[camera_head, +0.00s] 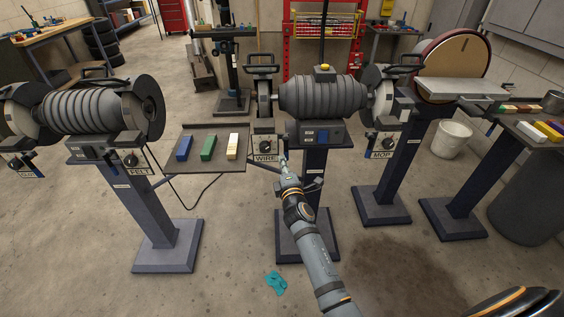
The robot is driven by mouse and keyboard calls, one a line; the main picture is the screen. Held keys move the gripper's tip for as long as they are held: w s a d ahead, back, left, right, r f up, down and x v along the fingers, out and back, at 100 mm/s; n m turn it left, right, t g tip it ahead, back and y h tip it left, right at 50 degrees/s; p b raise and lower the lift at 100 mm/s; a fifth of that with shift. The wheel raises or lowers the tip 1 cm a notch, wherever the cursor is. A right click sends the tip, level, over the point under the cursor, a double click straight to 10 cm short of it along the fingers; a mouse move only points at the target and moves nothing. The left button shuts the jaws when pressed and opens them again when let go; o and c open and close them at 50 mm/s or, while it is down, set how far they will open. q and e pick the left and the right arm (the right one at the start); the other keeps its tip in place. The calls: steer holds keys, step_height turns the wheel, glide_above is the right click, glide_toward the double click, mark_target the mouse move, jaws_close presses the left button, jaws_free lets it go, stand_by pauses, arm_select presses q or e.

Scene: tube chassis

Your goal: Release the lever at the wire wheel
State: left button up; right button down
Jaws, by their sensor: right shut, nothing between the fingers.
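The wire wheel's control plate (264,147), labelled "WIRE", hangs at the left end of the middle grinder. A dark lever or knob (265,142) shows on its face, too small to tell its exact position. My right gripper (284,161) is at the plate's lower right side, close to it; I cannot tell whether it touches. It is shut with nothing in it. The wire wheel (263,97) is above the plate, partly hidden by its guard. My left gripper is not in view.
A tray (208,135) with coloured bars stands left of the plate. The "FELT" machine (95,108) is at the left, the "MOP" plate (382,144) at the right. A disc sander (452,67) and a white bucket (451,138) are farther right. A teal rag (276,283) lies on open floor.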

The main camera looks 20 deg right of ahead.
steer(key=s+d+r+n+g+h+p, duration=0.1)
steer(key=d+r+n+p, duration=0.3)
steer(key=n+p, duration=1)
steer(key=s+d+p, duration=0.1)
steer(key=d, duration=0.1)
steer(key=shift+d+r+g+h, duration=0.25)
steer(key=shift+d+g+h, duration=0.15)
stand_by(0.7)
